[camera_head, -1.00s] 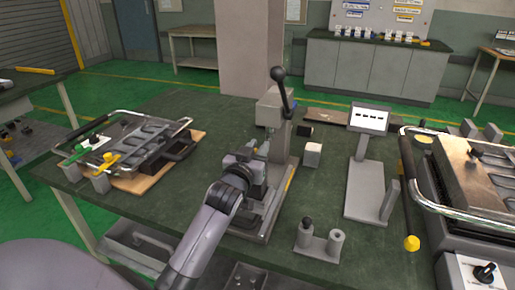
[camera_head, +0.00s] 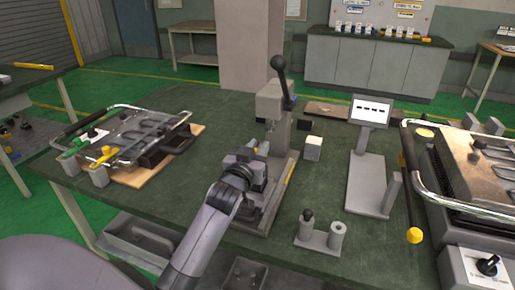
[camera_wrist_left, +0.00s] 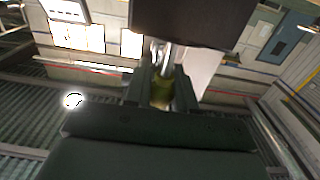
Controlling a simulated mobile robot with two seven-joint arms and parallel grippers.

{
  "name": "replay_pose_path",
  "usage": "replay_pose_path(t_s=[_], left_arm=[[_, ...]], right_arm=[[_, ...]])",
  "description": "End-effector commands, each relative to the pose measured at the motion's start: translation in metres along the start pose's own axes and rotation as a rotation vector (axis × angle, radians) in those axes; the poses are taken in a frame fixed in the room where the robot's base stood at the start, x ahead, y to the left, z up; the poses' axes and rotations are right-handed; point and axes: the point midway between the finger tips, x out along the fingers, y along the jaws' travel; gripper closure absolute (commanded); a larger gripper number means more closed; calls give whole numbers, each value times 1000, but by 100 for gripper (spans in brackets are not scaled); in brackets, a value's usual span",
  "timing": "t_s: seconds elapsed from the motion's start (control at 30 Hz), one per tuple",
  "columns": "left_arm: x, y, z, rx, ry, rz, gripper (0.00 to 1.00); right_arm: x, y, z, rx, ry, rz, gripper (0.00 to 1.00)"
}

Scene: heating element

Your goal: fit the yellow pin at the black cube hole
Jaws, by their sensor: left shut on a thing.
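My left gripper (camera_head: 262,172) is at the grey lever press (camera_head: 273,105), low in front of its column. In the left wrist view its two dark fingers are shut on a yellow pin (camera_wrist_left: 162,93), with a bright metal shaft above it. A large dark block (camera_wrist_left: 180,20) hangs over the fingers in that view; I cannot tell whether it is part of the press. In the head view the gripper hides the pin. A small black cube (camera_head: 304,126) sits on the table right of the press; its hole cannot be made out. My right gripper is not in view.
A white cube (camera_head: 313,148) stands right of the press. A display stand (camera_head: 369,155) and a grey two-post holder (camera_head: 320,236) are further right and in front. A framed machine (camera_head: 470,190) fills the right edge. A tray fixture (camera_head: 130,140) lies left.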

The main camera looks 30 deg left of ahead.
Motion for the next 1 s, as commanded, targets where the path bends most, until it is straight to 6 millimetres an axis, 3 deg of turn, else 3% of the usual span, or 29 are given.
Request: replay_pose_path(t_s=[0.97,1.0], left_arm=[[0,0,26,0,-1,0,100],[0,0,26,0,-2,0,72]], right_arm=[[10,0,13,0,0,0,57],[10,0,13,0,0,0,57]])
